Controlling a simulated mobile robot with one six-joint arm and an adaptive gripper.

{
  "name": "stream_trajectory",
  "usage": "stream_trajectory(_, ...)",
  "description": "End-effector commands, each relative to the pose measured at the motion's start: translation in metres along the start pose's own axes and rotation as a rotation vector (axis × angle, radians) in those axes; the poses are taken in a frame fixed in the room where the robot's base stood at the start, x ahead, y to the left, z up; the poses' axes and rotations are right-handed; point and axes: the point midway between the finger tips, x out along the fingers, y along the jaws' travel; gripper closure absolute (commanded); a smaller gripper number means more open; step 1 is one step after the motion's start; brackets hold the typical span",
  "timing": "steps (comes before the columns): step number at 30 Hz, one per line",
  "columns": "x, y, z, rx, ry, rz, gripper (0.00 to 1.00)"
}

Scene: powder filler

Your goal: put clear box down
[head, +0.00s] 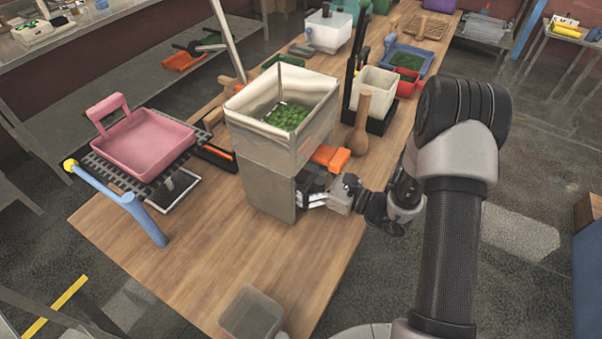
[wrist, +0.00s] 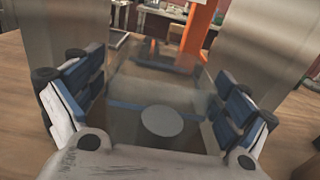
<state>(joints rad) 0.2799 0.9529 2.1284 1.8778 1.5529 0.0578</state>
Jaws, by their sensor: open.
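In the wrist view a clear box (wrist: 150,90) sits between the two blue-padded fingers of my gripper (wrist: 160,82). The fingers are open, one on each side of it; I cannot tell whether either pad touches a wall. The box stands between the metal side walls (wrist: 265,40) of the powder filler. In the head view my gripper (head: 312,190) reaches into the lower part of the filler (head: 268,182) from the right. The clear box there is hidden by the filler and the gripper.
The filler's hopper (head: 315,135) holds green material. A grey see-through container (head: 251,314) stands at the table's front edge. A pink tray (head: 150,143) on a black rack is at left. A wooden pestle (head: 359,132) and white bin (head: 374,92) stand behind. Bare table lies at front left.

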Motion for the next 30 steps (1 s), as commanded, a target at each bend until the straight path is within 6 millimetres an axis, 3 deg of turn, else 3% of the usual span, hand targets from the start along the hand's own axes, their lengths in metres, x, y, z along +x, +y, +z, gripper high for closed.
stream_trajectory(8, -0.001, 0.000, 0.006, 0.000, 0.000, 0.000, 0.05)
stream_trajectory(21, -0.088, -0.002, 0.005, 0.001, 0.000, -0.007, 0.05)
stream_trajectory(30, -0.119, 0.000, 0.004, 0.001, 0.000, -0.001, 0.05)
